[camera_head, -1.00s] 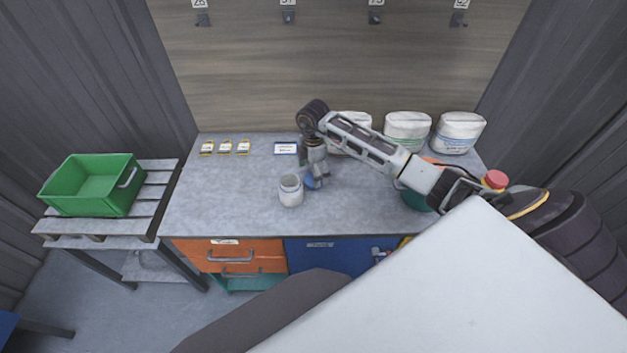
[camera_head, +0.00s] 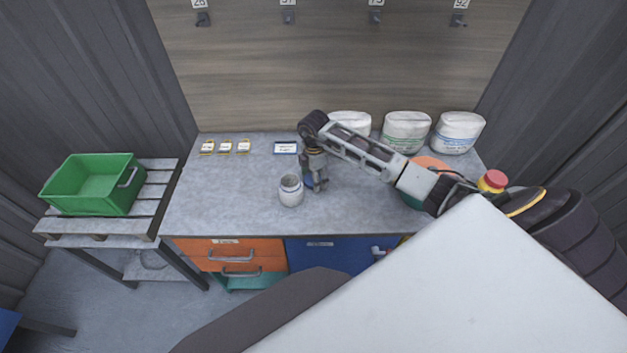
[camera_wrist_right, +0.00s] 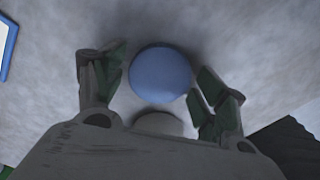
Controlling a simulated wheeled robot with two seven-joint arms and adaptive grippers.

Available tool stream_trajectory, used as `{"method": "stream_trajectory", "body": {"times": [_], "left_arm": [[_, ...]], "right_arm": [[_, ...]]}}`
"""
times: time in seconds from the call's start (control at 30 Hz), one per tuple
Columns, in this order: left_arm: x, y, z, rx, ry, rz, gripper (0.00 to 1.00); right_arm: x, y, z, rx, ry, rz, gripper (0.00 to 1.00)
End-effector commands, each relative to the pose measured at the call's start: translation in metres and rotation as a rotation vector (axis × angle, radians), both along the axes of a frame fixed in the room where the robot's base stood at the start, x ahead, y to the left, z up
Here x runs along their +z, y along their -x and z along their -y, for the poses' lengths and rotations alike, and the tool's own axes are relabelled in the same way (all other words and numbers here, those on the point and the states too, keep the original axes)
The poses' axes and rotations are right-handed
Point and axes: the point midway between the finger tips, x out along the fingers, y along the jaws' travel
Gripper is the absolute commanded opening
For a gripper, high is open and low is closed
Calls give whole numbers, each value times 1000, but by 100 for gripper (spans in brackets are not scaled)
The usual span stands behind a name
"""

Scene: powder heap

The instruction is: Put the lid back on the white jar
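The white jar (camera_head: 291,192) stands upright and open on the grey worktop, its dark mouth facing up. The blue lid (camera_wrist_right: 160,75) lies on the worktop just right of the jar; in the head view (camera_head: 308,184) it is mostly hidden by my right gripper (camera_head: 317,184). In the wrist view my right gripper (camera_wrist_right: 160,83) is open, with its green-padded fingers on either side of the lid and gaps showing between them and it. A pale round shape below the lid in that view is unclear. My left gripper is not in view.
A blue-edged card (camera_head: 285,148) and small yellow-edged labels (camera_head: 225,147) lie at the back. A green crate (camera_head: 93,185) stands on a side rack at left.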

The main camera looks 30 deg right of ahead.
Motion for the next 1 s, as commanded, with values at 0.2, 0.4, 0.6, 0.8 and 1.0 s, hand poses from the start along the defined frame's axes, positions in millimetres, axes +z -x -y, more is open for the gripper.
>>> {"method": "stream_trajectory", "body": {"times": [0.2, 0.4, 0.6, 0.8, 1.0], "left_arm": [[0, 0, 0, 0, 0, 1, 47], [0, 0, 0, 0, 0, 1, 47], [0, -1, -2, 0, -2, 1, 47], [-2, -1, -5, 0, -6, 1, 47], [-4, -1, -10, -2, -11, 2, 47]], "right_arm": [[0, 0, 0, 0, 0, 0, 49], [0, 0, 0, 0, 0, 0, 47], [4, -1, 0, 0, 0, 2, 47], [21, -1, 1, 1, 1, 2, 47], [50, -1, 0, 1, 1, 4, 47]]}}
